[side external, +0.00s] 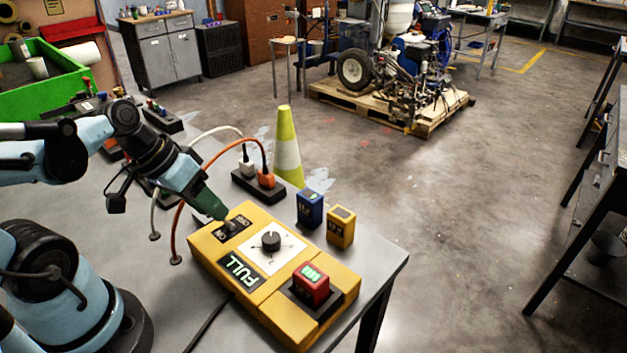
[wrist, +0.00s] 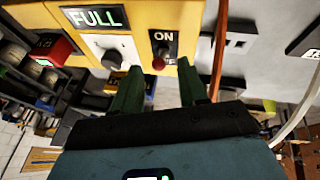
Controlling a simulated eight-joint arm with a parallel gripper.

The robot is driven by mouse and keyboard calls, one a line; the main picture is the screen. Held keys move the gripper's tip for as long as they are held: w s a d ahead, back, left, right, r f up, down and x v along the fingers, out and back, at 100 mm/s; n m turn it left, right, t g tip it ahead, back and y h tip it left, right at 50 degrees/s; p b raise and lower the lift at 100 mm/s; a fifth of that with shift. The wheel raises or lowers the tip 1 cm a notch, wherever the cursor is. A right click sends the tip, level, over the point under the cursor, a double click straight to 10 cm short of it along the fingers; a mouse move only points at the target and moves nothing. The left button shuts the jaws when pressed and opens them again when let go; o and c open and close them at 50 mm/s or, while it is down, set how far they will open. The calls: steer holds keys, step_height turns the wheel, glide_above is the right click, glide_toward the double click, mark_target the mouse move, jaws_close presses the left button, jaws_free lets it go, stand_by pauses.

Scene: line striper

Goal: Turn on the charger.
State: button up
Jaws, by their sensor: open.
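The yellow charger (side external: 272,288) lies on the grey table, with a knob on a white plate (side external: 270,243), a FULL display (side external: 239,271) and a red battery (side external: 311,284) seated in its dock. Its black ON/OFF switch plate (side external: 233,228) is at the far left end. My gripper (side external: 222,214) points down at the switch plate. In the wrist view, my gripper's green fingers (wrist: 160,70) are apart, one on each side of the lever, with nothing held. Contact cannot be told.
A blue battery (side external: 310,208) and a yellow battery (side external: 341,227) stand behind the charger. A power strip (side external: 258,186) with white and orange plugs and a green-and-white cone (side external: 287,150) are farther back. Cables run beside the charger's left end. The table's right edge is close.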

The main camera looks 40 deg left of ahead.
steer(key=v, duration=0.8)
stand_by(0.4)
steer(key=w+d+f+m+t+y, duration=0.1)
steer(key=w+d+f+t+y, duration=0.1)
steer(key=w, duration=0.6)
steer(key=shift+d+f+m+t, duration=0.3)
steer(key=shift+d+f, duration=0.15)
steer(key=shift+d, duration=0.6)
